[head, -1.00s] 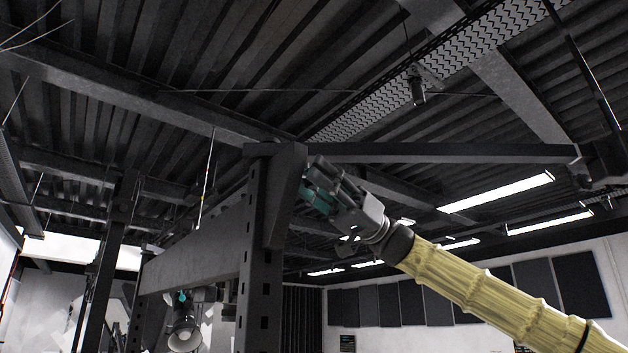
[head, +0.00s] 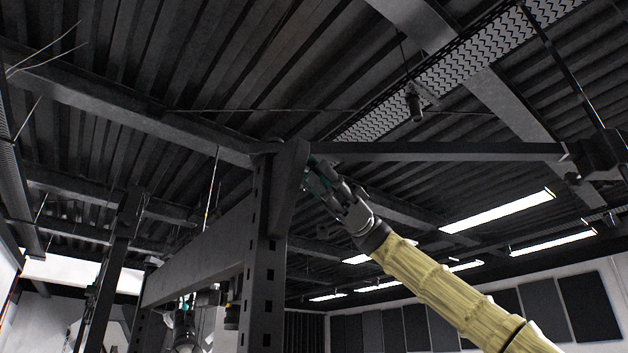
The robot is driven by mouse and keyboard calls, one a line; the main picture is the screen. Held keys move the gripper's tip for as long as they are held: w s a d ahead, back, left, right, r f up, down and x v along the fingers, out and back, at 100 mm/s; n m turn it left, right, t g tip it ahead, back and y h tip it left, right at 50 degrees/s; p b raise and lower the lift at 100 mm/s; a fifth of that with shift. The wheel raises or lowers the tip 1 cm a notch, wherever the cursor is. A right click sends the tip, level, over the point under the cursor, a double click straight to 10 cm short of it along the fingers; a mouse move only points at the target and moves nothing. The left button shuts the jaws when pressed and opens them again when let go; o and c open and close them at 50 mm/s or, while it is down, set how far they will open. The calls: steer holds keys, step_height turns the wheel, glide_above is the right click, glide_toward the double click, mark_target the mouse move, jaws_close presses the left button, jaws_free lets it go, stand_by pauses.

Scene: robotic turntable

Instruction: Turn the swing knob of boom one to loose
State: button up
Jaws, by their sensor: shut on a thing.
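My gripper (head: 316,181) is at the top of the dark post, up against the right side of its bracket (head: 290,185). Its fingers are shut around a teal part (head: 319,185), which seems to be the swing knob. The fingers and bracket hide most of this part, so I cannot read its setting. Boom one appears to be the dark horizontal bar (head: 450,152), which runs right from the post top just above my gripper. My yellow-sleeved arm comes up from the lower right.
The perforated upright post (head: 262,290) and a wide beam (head: 200,258) stand left of my gripper. A lamp-like fixture (head: 185,328) hangs below the beam. A dark block (head: 597,155) is at the boom's right end. Open space lies below the boom.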

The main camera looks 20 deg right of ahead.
steer(key=n+h, duration=0.1)
steer(key=n, duration=0.1)
steer(key=n+h+p, duration=0.1)
steer(key=n, duration=0.2)
steer(key=shift+w+d+r+n+g, duration=0.1)
steer(key=shift+w+r+n+g, duration=0.1)
steer(key=shift+n+g, duration=0.1)
steer(key=shift+s+d+r+n+h+p, duration=0.1)
steer(key=shift+n+h+p, duration=0.55)
steer(key=shift+n, duration=0.65)
steer(key=shift+n+h+p, duration=0.35)
steer(key=shift+n+p, duration=0.5)
steer(key=shift+n, duration=0.45)
steer(key=shift+t, duration=0.4)
